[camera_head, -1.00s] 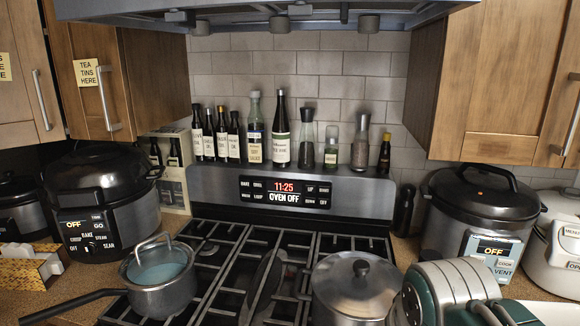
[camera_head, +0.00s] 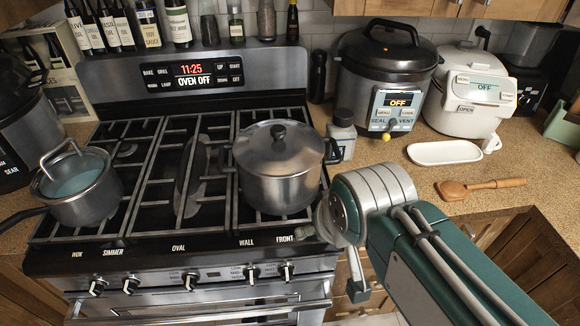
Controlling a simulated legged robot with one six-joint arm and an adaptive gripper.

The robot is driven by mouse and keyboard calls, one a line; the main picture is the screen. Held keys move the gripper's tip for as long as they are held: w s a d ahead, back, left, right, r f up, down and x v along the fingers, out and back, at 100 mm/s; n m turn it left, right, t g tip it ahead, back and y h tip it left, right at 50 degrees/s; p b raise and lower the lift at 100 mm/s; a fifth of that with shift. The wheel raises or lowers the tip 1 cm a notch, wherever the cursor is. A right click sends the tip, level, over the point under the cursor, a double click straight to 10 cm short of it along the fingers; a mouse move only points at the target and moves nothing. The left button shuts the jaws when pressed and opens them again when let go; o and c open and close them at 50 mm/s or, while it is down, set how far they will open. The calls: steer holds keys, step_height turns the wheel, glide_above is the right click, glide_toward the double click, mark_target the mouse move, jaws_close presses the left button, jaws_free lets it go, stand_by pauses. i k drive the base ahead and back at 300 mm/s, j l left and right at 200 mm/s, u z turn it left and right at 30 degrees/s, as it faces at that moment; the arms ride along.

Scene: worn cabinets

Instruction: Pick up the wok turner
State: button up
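The arm is left of and nearer than the turner, with no contact visible.
A white tray (camera_head: 445,153) lies behind the turner, with a white rice cooker (camera_head: 468,95) and a dark-lidded cooker (camera_head: 385,75) further back. A lidded steel pot (camera_head: 280,165) and a small saucepan (camera_head: 85,190) stand on the stove. Bare counter surrounds the turner.

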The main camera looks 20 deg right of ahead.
mark_target(451, 191)
steer(key=k+l+z, duration=0.15)
steer(key=z, duration=0.3)
steer(key=l+z, duration=0.25)
steer(key=z, duration=0.2)
steer(key=k+l+z, duration=0.1)
steer(key=l+z, duration=0.2)
steer(key=z, duration=0.15)
